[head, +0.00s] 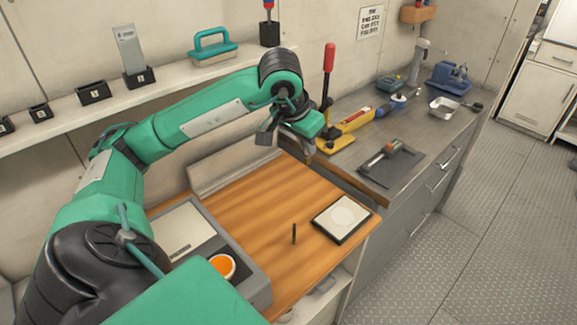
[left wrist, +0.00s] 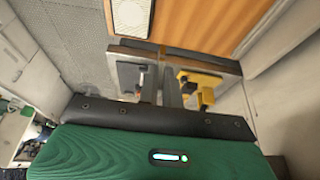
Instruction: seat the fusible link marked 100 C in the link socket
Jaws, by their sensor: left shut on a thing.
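My left gripper (head: 309,153) hangs above the back right of the wooden worktop, close to the steel bench edge. In the left wrist view its two fingers (left wrist: 160,75) are almost together. They are shut on a small brownish piece (left wrist: 161,50), mostly hidden by the fingers; no marking on it is readable. I cannot tell surely that it is the fusible link. No thing in view is clearly the link socket. A thin black upright peg (head: 294,234) stands on the wooden top (head: 250,215). My right gripper is not in view.
A grey box (head: 258,287) with an orange round part (head: 222,266) stands at front left. A red-handled yellow tool (head: 329,75) rises beside the gripper. Black holders (head: 93,92) line the shelf.

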